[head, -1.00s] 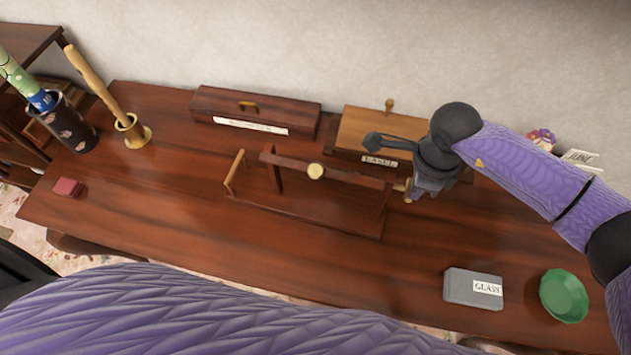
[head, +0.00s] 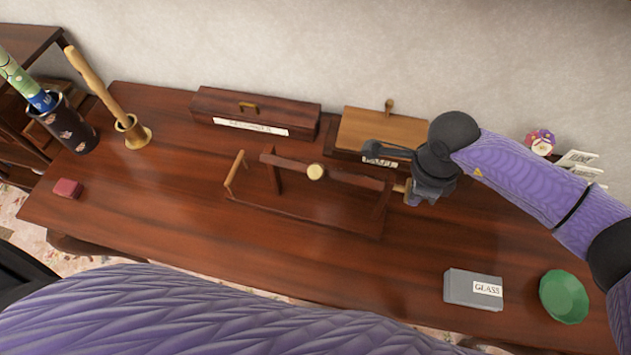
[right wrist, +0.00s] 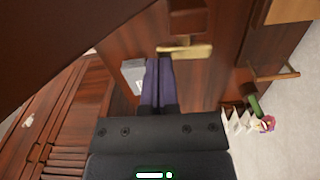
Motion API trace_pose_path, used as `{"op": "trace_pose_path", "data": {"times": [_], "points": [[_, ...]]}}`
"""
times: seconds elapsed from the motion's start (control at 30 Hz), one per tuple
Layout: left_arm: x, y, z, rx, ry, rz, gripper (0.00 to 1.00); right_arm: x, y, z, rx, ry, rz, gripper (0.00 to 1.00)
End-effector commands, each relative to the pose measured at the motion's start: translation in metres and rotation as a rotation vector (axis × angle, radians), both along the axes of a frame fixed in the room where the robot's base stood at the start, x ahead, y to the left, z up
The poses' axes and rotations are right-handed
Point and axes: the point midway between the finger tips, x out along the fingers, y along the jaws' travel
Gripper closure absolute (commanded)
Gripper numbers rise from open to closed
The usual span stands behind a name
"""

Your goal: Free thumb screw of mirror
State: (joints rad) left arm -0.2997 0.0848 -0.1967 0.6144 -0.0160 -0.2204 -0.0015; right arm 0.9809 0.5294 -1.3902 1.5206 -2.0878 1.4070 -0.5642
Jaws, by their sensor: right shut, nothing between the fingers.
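The mirror stand (head: 318,222) is a dark wooden frame lying low on the table, with a tilted top bar and a pale round knob (head: 316,172) on that bar. A brass thumb screw (right wrist: 185,51) shows as a short bar on a wooden post in the right wrist view. In the head view it lies at the stand's right end, partly hidden by my gripper. My right gripper (head: 413,199) is shut and empty beside that end. Its purple fingers (right wrist: 158,66) end close to the screw; contact cannot be told. My left gripper is out of view.
Behind the stand are a long dark box (head: 255,112) and a lighter-lidded labelled box (head: 380,132). A grey GLASS box (head: 460,290) and green bowl (head: 564,296) sit front right. A red block (head: 67,188) lies left. The table's left middle is clear.

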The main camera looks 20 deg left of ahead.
Motion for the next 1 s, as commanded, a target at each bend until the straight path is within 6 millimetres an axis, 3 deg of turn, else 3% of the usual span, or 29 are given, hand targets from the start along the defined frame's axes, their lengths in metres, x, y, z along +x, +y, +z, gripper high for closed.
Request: {"op": "trace_pose_path", "data": {"times": [0.23,0.8,1.0], "points": [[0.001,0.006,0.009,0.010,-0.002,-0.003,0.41,-0.004,0.000,0.008,0.000,-0.001,0.000,1.00],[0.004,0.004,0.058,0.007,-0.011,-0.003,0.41,-0.004,0.000,0.071,0.000,-0.001,0.000,1.00],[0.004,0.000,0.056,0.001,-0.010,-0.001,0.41,-0.004,0.000,0.071,0.000,0.000,0.000,1.00]]}}
